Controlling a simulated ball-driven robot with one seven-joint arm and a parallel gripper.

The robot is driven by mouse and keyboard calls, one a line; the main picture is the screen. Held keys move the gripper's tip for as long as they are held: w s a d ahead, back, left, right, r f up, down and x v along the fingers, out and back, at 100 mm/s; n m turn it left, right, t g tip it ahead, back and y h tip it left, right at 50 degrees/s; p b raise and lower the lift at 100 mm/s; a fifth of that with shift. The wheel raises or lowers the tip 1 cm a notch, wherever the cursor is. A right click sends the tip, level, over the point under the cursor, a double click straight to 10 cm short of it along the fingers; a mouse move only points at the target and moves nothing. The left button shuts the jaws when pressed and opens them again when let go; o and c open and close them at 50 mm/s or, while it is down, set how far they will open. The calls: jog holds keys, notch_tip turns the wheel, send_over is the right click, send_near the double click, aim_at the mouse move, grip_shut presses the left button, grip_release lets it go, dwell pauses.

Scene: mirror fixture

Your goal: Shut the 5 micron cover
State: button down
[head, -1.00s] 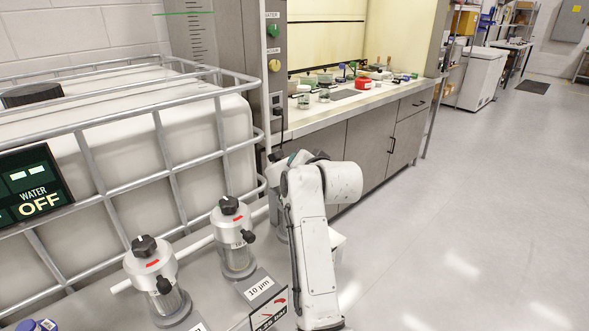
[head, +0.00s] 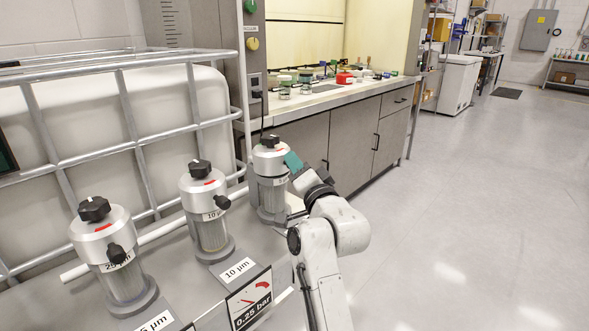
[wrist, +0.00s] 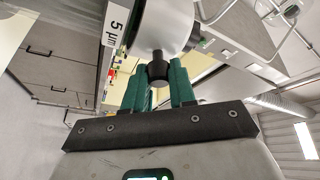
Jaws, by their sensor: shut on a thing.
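The 5 micron housing (head: 271,180) is the farthest of three filter housings in the head view. It has a silver cover (head: 270,160) with a black knob on top. My gripper (wrist: 167,75) has green fingers and is shut on this side knob. In the head view, my gripper (head: 291,162) touches the right side of the cover, and the side knob is hidden there.
The 10 µm housing (head: 205,220) and the 25 µm housing (head: 115,262) stand nearer, to the left. A "0.25 bar" gauge sign (head: 249,299) stands in front. A caged white tank (head: 95,130) is behind. The floor at the right is free.

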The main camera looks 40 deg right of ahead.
jog(key=shift+s+d+f, duration=0.15)
jog(key=shift+d+f, duration=0.15)
jog(key=shift+f, duration=0.6)
jog(key=c, duration=0.9)
grip_release()
jog(key=shift+c, duration=0.2)
jog(key=shift+a+r, duration=0.1)
jog(key=shift+r, duration=0.1)
jog(key=b+v, duration=0.1)
jog(key=v, duration=0.9)
jog(key=shift+s, duration=0.3)
jog(key=shift+a, duration=0.15)
